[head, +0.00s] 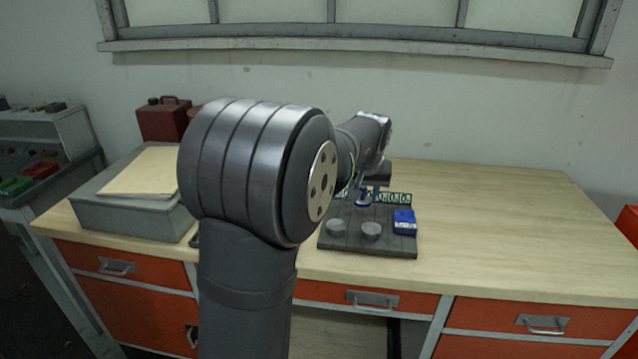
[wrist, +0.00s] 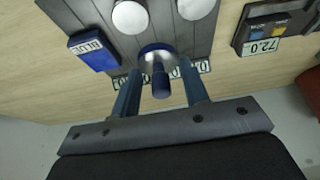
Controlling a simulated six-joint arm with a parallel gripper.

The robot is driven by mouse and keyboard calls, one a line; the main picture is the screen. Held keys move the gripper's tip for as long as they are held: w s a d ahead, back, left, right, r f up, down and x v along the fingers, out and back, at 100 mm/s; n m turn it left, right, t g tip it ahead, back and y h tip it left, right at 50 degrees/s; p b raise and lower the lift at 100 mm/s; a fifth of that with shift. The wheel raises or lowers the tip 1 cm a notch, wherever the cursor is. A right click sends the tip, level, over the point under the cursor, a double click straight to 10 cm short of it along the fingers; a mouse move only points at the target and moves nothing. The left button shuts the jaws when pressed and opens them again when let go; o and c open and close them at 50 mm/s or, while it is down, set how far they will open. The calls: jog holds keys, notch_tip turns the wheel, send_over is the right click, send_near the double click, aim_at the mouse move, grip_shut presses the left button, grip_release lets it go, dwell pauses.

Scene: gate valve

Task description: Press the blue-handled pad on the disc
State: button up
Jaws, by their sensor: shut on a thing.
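The blue-handled pad (wrist: 161,82) is between the fingers of my gripper (wrist: 160,96), which is shut on it. It has a dark blue upright handle over a round grey and blue base. In the head view the pad (head: 363,203) shows under my gripper (head: 373,190), over the back part of a dark grey board (head: 365,246). Two pale round discs stand on the board, a left one (head: 336,228) and a right one (head: 371,231). The wrist view shows both discs (wrist: 130,17) (wrist: 197,8) apart from the pad. I cannot tell whether the pad touches anything below.
A blue block (head: 404,222), marked BLUE in the wrist view, sits at the board's right. Number plates (head: 394,197) line its back edge. A small device reading 72.0 (wrist: 262,45) lies beside the board. A grey box (head: 130,205) stands left. The desk's right side is clear.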

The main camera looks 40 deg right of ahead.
aim_at(371, 225)
jog(key=shift+s+d+f, duration=0.25)
jog(key=shift+s+f, duration=0.2)
jog(key=shift+f, duration=0.55)
jog(key=shift+s+d+f, duration=0.3)
jog(key=shift+s+f, duration=0.1)
jog(key=shift+f, duration=0.65)
jog(key=shift+s+d+f, duration=0.25)
jog(key=shift+s+f, duration=0.2)
jog(key=shift+f, duration=0.55)
jog(key=shift+f, duration=0.6)
jog(key=shift+r, duration=0.1)
notch_tip(371, 225, up, 7)
dwell(0.6)
